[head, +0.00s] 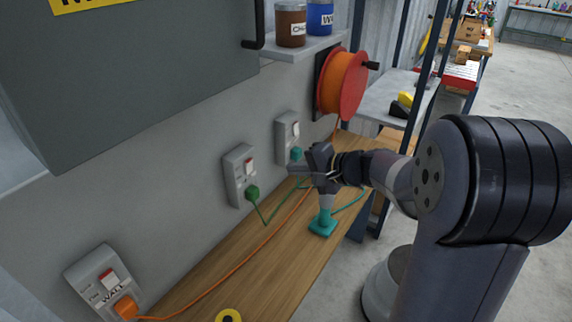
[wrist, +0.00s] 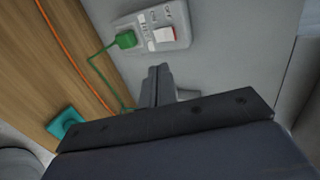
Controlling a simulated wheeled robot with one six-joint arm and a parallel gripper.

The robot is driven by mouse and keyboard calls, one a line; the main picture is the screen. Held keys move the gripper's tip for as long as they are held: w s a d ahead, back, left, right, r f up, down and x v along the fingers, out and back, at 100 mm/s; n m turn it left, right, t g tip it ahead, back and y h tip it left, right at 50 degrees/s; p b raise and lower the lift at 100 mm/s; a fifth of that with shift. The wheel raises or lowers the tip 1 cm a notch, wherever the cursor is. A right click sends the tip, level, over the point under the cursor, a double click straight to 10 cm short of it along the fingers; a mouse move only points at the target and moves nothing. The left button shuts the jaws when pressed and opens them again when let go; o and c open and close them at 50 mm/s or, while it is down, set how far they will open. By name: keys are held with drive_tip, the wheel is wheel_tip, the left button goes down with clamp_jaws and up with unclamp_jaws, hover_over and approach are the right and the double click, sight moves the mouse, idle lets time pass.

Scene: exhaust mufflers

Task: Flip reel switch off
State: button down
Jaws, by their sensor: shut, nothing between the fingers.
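Three grey switched sockets are mounted on the wall panel, and I cannot read which is the reel's. The right socket (head: 287,130) is nearest the orange cable reel (head: 346,84) and has a teal plug (head: 296,153). The middle socket (head: 238,172) has a green plug (head: 252,193) and a red-and-white rocker switch (head: 249,166); in the wrist view this switch (wrist: 163,36) lies just beyond my fingertips. My gripper (head: 297,169) is shut and empty, near the wall between these two sockets, apart from the middle switch. The left socket (head: 105,283), marked WALL, has an orange plug (head: 125,307).
A wooden bench (head: 245,262) runs below the sockets, with orange and green cords across it. A teal-based object (head: 323,226) stands under my gripper, and a yellow ring (head: 228,316) lies at the front. A shelf with cans (head: 291,25) overhangs above.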

sight(251, 161)
drive_tip(key=p+x, duration=0.1)
drive_tip(key=x, duration=0.2)
drive_tip(key=r+x, duration=0.1)
drive_tip(key=x, duration=0.3)
drive_tip(key=p+x, duration=0.1)
drive_tip(key=x, duration=0.2)
drive_tip(key=shift+w+a+r+p, duration=0.2)
drive_tip(key=shift+w+a+p, duration=0.15)
drive_tip(key=shift+a, duration=0.15)
drive_tip(key=shift+w+a, duration=0.35)
drive_tip(key=shift+a, duration=0.15)
drive_tip(key=shift+w+a+r+p, duration=0.2)
drive_tip(key=shift+a+r+p, duration=0.15)
drive_tip(key=shift+p, duration=0.8)
drive_tip(key=shift+d+f+b, duration=0.1)
drive_tip(key=shift+f+b, duration=0.25)
drive_tip(key=shift+b, duration=0.05)
drive_tip(key=shift+r, duration=0.15)
drive_tip(key=shift+r, duration=0.75)
